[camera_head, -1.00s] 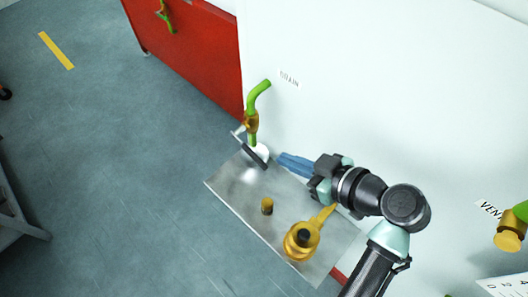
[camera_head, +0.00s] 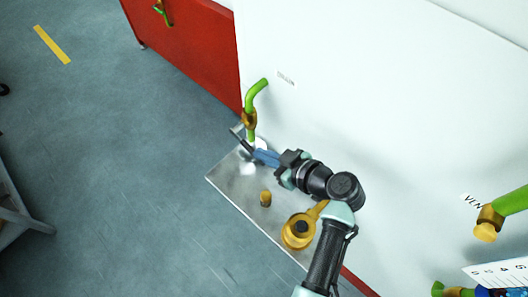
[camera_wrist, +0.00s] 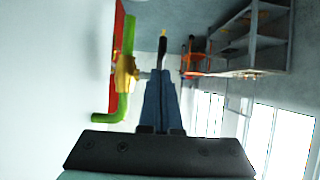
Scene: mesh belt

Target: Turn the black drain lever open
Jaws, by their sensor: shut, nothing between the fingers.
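The drain valve (camera_head: 250,120) has a brass body on a green pipe (camera_head: 254,97) that comes out of the white wall. Its black lever (camera_head: 241,142) slants beside the pipe's lower end, partly hidden behind my fingers. In the wrist view the black lever (camera_wrist: 162,48) stands just beyond my fingertips, to the right of the brass valve body (camera_wrist: 126,75). My gripper (camera_head: 257,156) is shut and empty, its blue fingers at the near end of the lever. They look close to or touching it; I cannot tell which. The gripper (camera_wrist: 160,78) also shows in the wrist view.
A metal tray (camera_head: 232,190) lies below, with a small brass piece (camera_head: 265,198) and a larger yellow fitting (camera_head: 299,230) under my arm. A red panel (camera_head: 195,45) stands behind left. A vent valve (camera_head: 487,224) is at far right. Open floor lies left.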

